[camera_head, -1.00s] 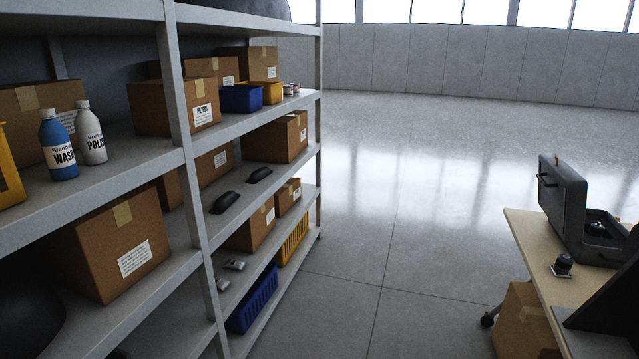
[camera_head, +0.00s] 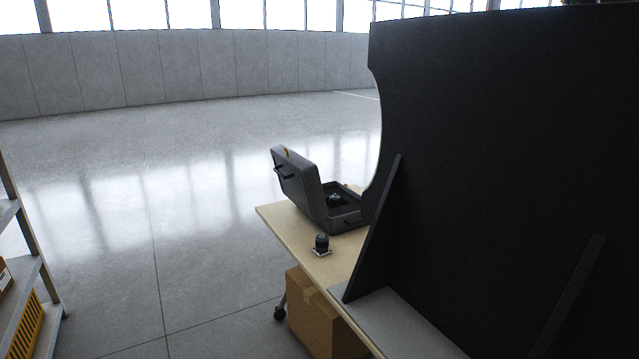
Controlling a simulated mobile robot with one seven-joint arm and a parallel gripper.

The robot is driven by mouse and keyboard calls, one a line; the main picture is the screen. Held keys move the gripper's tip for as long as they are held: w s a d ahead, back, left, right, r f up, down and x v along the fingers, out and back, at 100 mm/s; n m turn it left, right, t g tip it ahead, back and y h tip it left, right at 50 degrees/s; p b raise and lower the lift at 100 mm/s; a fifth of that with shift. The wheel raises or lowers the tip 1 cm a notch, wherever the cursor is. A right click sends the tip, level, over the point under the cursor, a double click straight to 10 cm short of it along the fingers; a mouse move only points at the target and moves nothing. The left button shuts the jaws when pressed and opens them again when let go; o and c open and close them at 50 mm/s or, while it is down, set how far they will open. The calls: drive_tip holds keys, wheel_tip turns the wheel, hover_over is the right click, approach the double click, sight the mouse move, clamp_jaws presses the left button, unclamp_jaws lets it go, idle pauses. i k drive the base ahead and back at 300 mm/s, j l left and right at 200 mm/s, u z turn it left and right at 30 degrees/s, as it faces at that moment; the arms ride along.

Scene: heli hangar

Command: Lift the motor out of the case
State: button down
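The dark grey case (camera_head: 338,221) stands open on a light wooden table, its lid (camera_head: 298,181) raised on the left side. A small dark motor with a lighter part (camera_head: 335,199) shows inside the case, partly hidden by the lid and the case walls. A second small black motor-like thing (camera_head: 321,243) stands upright on a small light base on the table, in front of the case. My gripper is not in view.
A large black panel (camera_head: 500,150) fills the right side and hides part of the table (camera_head: 287,226). A cardboard box (camera_head: 318,322) stands under the table. A shelf unit (camera_head: 30,270) with a yellow basket is at far left. The floor between is clear.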

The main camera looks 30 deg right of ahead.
sight(334, 201)
drive_tip(key=i+j+z, duration=0.35)
drive_tip(key=z, duration=0.15)
drive_tip(key=i+j+z, duration=0.35)
drive_tip(key=j+z, duration=0.15)
drive_tip(key=i+j+z, duration=0.3)
drive_tip(key=i+j, duration=0.9)
drive_tip(key=i, duration=0.5)
drive_tip(key=i+j+z, duration=0.35)
drive_tip(key=i+j, duration=1.25)
